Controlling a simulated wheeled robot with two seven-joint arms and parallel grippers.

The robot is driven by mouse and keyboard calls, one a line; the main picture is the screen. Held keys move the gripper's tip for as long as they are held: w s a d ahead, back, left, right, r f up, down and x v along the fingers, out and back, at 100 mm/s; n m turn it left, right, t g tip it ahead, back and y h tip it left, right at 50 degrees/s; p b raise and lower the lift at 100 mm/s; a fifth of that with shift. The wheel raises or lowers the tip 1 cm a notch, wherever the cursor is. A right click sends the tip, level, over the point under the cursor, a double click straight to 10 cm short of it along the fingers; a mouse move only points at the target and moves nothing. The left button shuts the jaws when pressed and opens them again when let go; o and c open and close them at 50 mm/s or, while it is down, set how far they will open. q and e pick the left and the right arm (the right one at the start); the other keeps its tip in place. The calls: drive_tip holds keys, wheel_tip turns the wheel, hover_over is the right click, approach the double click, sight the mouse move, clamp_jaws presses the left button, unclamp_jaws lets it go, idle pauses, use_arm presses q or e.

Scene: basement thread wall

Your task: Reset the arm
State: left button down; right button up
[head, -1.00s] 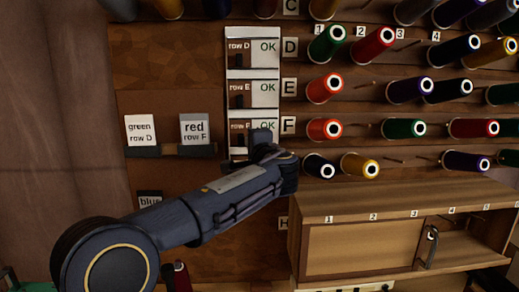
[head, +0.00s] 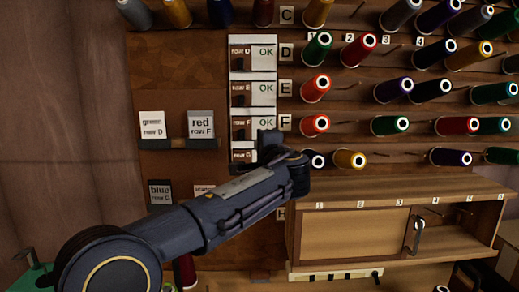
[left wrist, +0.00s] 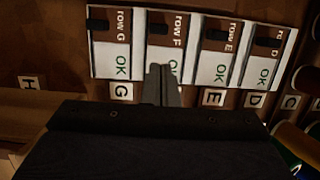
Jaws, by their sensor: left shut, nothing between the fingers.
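My left gripper (head: 268,140) is in front of the column of row label cards (head: 264,93), at the lower end of the column in the head view. In the left wrist view its fingers (left wrist: 162,85) are together and empty, and they overlap the row F card (left wrist: 166,45). I cannot tell whether they touch it. The cards for rows D, E, F and G show OK in the left wrist view. My left arm reaches in from the lower left of the head view. My right gripper is in neither view.
Thread spools (head: 316,88) on pegs fill the wall to the right. Below them is a wooden cabinet (head: 352,235) with a sliding door and handle (head: 418,225).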

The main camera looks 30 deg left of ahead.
use_arm(q)
drive_tip(key=shift+w+a+f, duration=0.15)
idle(0.3)
drive_tip(key=s+a+f+n+g+h, duration=0.1)
drive_tip(key=s+f+n+g+h, duration=0.45)
drive_tip(key=s+f, duration=0.9)
drive_tip(key=s+d+f+n+h, duration=0.4)
drive_tip(key=s+d+f+h, duration=0.7)
drive_tip(key=s+d+f, duration=0.7)
drive_tip(key=shift+s+f+n+g+h, duration=0.15)
drive_tip(key=shift+s+n+g+h, duration=0.25)
drive_tip(key=shift+s, duration=0.65)
